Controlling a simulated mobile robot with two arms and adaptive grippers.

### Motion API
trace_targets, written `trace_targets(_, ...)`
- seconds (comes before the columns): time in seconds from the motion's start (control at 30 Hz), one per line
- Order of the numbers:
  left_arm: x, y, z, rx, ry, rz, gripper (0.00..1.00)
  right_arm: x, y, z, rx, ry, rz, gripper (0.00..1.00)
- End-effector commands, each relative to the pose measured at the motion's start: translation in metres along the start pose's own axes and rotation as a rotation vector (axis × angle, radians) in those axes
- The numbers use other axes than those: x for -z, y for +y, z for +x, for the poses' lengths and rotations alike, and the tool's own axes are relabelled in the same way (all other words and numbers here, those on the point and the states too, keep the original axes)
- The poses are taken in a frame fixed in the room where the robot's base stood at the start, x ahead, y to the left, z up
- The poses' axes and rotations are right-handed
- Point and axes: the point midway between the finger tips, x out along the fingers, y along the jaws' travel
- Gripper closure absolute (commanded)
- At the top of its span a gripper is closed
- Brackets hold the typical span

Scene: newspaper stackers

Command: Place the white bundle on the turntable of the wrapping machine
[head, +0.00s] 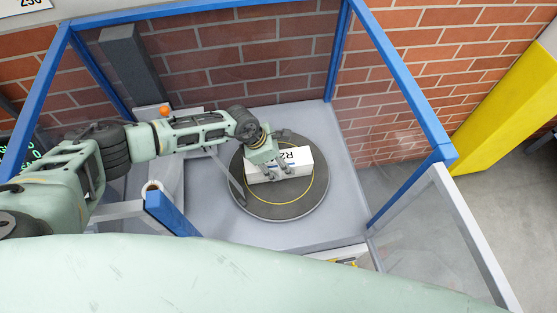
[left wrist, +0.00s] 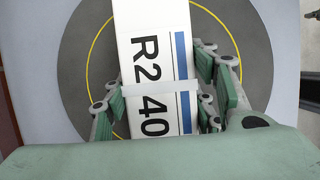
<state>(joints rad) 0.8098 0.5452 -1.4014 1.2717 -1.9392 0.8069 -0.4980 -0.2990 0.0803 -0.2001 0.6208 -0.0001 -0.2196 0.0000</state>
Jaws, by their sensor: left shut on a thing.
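I cannot tell whether the bundle touches the turntable. My left gripper (head: 273,173) comes from the left and is shut on the bundle. In the left wrist view the bundle (left wrist: 152,45) shows black "R2 40" print, a blue stripe and a pale band, with the fingers of my left gripper (left wrist: 160,95) on both sides. The turntable (left wrist: 80,45) lies behind it. My right gripper is not in view.
The wrapping machine has a blue frame (head: 394,79) with clear panels around a grey base (head: 325,120). A grey column (head: 130,62) and a roll (head: 152,188) stand at the left. A yellow post (head: 510,105) stands outside to the right.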

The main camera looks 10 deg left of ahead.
Motion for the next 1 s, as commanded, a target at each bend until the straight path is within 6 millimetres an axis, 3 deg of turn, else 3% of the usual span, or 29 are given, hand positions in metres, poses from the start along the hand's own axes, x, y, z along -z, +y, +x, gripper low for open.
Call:
trace_targets(0.03,-0.002,0.002,0.001,-0.003,-0.006,0.001,1.00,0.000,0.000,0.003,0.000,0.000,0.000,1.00)
trace_targets(0.07,0.001,0.000,0.002,0.000,0.000,0.000,0.47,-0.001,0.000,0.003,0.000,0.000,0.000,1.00)
trace_targets(0.27,0.001,0.000,0.001,0.000,0.000,0.000,0.29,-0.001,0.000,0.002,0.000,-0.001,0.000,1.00)
trace_targets(0.7,0.000,0.001,-0.005,-0.001,-0.001,0.001,0.29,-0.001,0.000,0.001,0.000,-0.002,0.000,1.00)
trace_targets(0.87,0.000,0.002,-0.027,-0.003,-0.002,0.002,0.29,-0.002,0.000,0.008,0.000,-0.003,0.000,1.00)
trace_targets(1.0,0.001,0.002,-0.056,-0.004,-0.002,0.003,0.29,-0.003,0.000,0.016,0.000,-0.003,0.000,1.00)
